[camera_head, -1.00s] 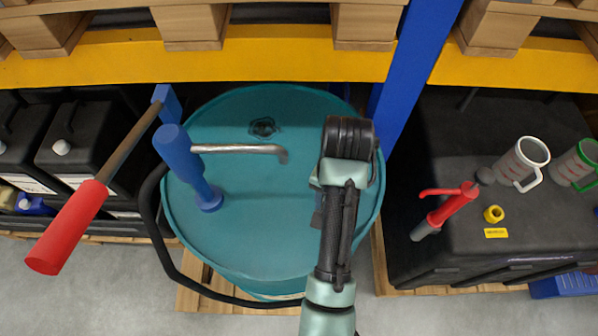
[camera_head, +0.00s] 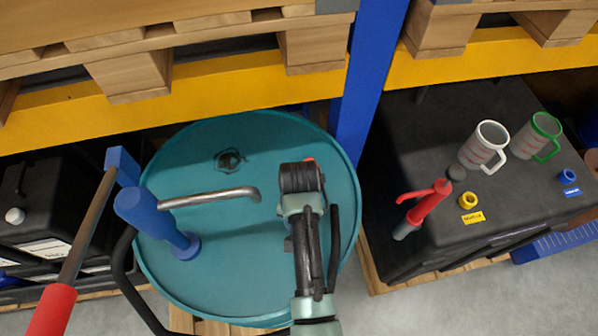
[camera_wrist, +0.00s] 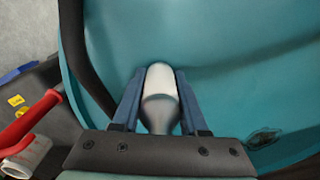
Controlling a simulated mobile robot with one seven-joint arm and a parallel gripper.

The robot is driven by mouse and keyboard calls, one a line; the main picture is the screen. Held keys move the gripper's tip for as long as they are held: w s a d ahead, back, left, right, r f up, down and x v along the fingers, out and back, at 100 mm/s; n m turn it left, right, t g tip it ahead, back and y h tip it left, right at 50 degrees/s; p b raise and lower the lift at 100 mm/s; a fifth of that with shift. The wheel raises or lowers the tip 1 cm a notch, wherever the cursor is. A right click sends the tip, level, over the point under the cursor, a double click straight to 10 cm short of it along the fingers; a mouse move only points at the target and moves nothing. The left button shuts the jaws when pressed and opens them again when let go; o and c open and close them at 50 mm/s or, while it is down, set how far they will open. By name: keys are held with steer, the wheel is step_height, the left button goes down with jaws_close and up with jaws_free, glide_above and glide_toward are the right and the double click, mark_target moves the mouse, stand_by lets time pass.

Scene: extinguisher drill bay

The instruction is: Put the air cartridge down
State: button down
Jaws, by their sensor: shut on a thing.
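The air cartridge looks like a pale white and grey rounded cylinder (camera_wrist: 161,100) in the wrist view. My gripper (camera_wrist: 160,76) is shut on it, with a blue finger on each side. In the head view my gripper (camera_head: 301,178) is over the right part of the teal drum lid (camera_head: 225,265). My wrist hides the cartridge there; only a small red spot shows at its far edge. The wrist view has the teal drum surface (camera_wrist: 235,45) behind the cartridge. I cannot tell whether the cartridge touches it.
A blue pump with a bent metal spout (camera_head: 210,197) stands on the drum's left. At right, a black case (camera_head: 400,150) bears a red-handled tool (camera_head: 428,203), two mugs (camera_head: 483,146), a yellow ring (camera_head: 468,200) and a blue ring (camera_head: 566,175). A blue rack post (camera_head: 365,90) rises behind.

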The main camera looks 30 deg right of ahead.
steer(key=shift+s+f, duration=0.1)
steer(key=shift+f, duration=0.1)
steer(key=shift+f, duration=0.15)
steer(key=shift+c, duration=2.2)
jaws_free()
step_height(320, 180, up, 11)
steer(key=shift+r, duration=0.15)
steer(key=shift+r+p, duration=0.55)
steer(key=shift+r, duration=0.05)
